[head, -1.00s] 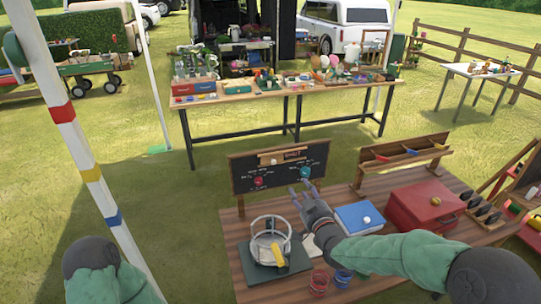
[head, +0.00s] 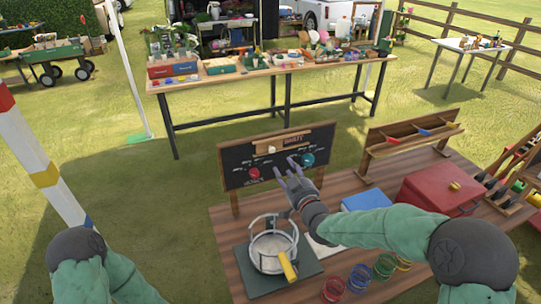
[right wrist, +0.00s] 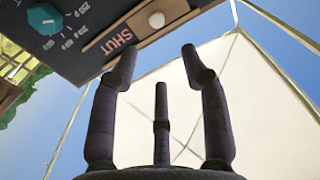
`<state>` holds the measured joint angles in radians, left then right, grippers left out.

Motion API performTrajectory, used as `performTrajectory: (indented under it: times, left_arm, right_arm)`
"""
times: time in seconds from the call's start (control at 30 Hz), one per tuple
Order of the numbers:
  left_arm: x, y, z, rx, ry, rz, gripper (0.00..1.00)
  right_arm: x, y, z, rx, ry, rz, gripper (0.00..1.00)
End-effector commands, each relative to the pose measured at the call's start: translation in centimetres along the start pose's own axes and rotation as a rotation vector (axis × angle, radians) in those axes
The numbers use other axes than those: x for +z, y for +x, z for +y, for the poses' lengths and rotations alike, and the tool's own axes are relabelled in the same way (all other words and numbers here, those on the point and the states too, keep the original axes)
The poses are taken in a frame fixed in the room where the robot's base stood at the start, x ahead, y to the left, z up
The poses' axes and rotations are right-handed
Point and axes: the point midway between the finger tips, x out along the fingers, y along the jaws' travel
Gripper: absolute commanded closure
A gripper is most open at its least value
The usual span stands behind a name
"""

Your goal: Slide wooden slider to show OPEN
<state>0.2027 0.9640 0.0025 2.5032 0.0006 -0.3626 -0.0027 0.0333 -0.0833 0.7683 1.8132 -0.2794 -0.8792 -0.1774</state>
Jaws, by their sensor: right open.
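The wooden slider (head: 266,150) is a light wood strip with a pale round knob (head: 272,149) on a black chalkboard (head: 236,179). The word SHUT shows at the right of the strip in the head view. In the right wrist view the slider (right wrist: 130,35) and its knob (right wrist: 156,19) are at the top, with SHUT readable beside it. My right gripper (head: 292,166) is open and empty, below and a little right of the knob, in front of the board's lower part. Its spread fingers (right wrist: 161,62) show in the right wrist view, apart from the slider. My left gripper is out of view.
A red knob (head: 253,173) and a teal knob (head: 307,159) are on the board's lower half. A pot with a yellow handle (head: 287,266), a red box (head: 425,192) and a blue box (head: 366,201) stand on the wooden table (head: 222,228).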

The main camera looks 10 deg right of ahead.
Motion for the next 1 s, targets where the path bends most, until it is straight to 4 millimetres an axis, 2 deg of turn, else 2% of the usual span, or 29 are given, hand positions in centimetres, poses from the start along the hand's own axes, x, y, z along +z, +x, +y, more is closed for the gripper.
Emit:
performTrajectory:
  times: [0.07,0.27,0.7,1.0]
  left_arm:
    - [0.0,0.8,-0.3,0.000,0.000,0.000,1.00]
    - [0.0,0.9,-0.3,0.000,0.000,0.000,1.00]
    - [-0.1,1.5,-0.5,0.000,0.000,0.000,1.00]
    - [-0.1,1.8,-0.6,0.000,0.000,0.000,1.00]
  right_arm:
    - [0.8,0.0,0.0,0.000,0.000,0.001,0.54]
    - [0.8,0.8,0.0,0.000,0.000,0.001,0.54]
    - [0.8,7.4,0.0,-0.001,0.000,0.002,0.54]
    - [0.8,10.4,0.0,0.000,0.001,0.000,0.54]
